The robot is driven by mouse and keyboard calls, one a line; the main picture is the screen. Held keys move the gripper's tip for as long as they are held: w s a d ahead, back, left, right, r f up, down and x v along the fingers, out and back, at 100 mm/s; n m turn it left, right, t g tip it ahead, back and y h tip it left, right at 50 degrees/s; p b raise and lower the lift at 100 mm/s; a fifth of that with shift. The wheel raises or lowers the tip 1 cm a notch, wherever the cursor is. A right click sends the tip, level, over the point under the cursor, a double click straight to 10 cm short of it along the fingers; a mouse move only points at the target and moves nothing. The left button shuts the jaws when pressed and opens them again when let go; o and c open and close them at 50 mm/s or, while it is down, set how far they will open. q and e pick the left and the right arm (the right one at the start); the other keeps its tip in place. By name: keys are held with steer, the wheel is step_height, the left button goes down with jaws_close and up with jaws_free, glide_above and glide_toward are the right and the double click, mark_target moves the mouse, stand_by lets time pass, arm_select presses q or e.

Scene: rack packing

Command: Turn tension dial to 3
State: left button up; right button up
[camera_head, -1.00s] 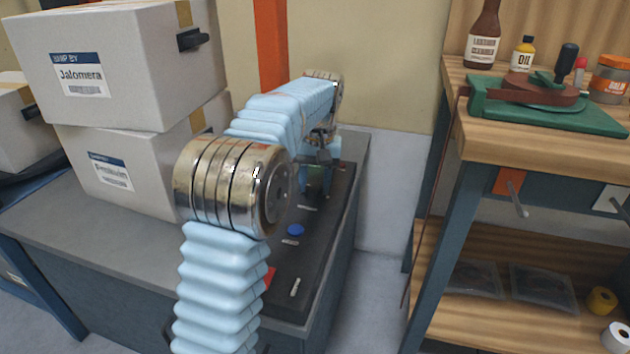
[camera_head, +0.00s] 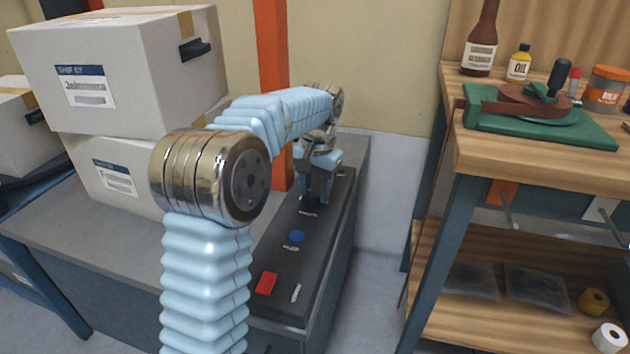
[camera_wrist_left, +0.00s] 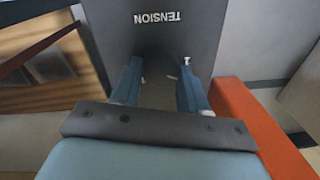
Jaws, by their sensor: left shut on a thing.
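The dark control panel (camera_head: 278,262) lies along the right side of the grey bench. My left gripper (camera_head: 318,198) points down at the panel's far end. In the left wrist view, the word TENSION (camera_wrist_left: 157,18) reads upside down on the panel. My left gripper's two blue fingers (camera_wrist_left: 158,92) stand apart there, with a dark area and small white marks between and beside them. The gripper is shut on the tension dial, which is mostly hidden by the fingers and wrist; its setting cannot be read. My right gripper is not in view.
A blue button (camera_head: 296,236) and a red switch (camera_head: 266,284) sit on the nearer panel. Stacked cartons (camera_head: 110,75) stand left of my arm. An orange post (camera_head: 272,60) rises behind. A wooden workbench (camera_head: 520,150) stands to the right, across a gap.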

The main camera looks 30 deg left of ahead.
arm_select(q)
steer(key=m+p, duration=0.2)
steer(key=m, duration=0.1)
steer(key=shift+r+m, duration=0.15)
steer(key=shift+m, duration=0.25)
steer(key=m+p, duration=0.1)
steer(key=m, duration=0.2)
steer(key=shift+s+m+t, duration=0.1)
steer(key=shift+m+t, duration=0.2)
steer(key=shift+m+p, duration=0.6)
steer(key=shift+m, duration=0.6)
steer(key=shift+d+m, duration=0.1)
steer(key=shift+m, duration=1.4)
steer(key=o, duration=1.1)
steer(key=shift+s, duration=0.1)
steer(key=shift+c, duration=0.2)
